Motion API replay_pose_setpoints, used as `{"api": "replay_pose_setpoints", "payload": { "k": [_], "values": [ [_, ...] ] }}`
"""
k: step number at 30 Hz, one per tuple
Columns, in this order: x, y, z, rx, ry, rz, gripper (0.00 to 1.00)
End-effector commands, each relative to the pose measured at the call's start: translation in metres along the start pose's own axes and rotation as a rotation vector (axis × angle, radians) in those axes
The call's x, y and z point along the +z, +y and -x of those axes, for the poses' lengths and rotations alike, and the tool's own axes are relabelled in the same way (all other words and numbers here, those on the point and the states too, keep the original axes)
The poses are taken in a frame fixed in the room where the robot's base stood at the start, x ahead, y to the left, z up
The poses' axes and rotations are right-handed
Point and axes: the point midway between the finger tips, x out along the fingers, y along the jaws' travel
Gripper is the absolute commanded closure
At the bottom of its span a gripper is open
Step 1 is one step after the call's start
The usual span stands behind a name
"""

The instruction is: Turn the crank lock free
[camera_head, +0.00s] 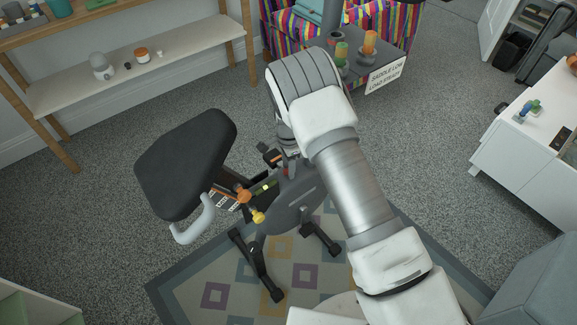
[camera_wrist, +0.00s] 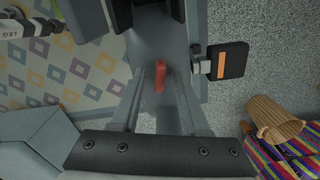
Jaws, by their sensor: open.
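An exercise machine with a dark padded seat (camera_head: 186,165) stands on the patterned rug. Its dark grey body (camera_head: 297,200) is partly behind my arm. In the wrist view a small red lever (camera_wrist: 161,76), which looks like the crank lock, stands out from the grey body. My gripper (camera_wrist: 167,74) is open, with its two fingers on either side of the red lever. I cannot tell whether they touch it. In the head view my wrist hides most of the gripper and the lever.
A black pedal (camera_wrist: 229,62) with an orange strip is close on the right in the wrist view. An orange knob (camera_head: 243,195) and yellow knob (camera_head: 258,216) are on the machine's near side. A shelf (camera_head: 130,70) and white cabinet (camera_head: 530,140) stand apart.

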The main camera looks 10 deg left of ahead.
Motion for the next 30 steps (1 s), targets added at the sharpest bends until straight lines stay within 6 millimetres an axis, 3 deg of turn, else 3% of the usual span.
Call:
{"api": "replay_pose_setpoints", "payload": {
  "k": [7,21,30],
  "values": [
    [0.0,-0.001,0.014,-0.002,0.0,0.0,0.55],
    [0.0,-0.001,0.105,-0.002,0.0,0.0,0.55],
    [0.0,0.0,0.12,0.0,0.0,0.0,0.55]
  ]
}}
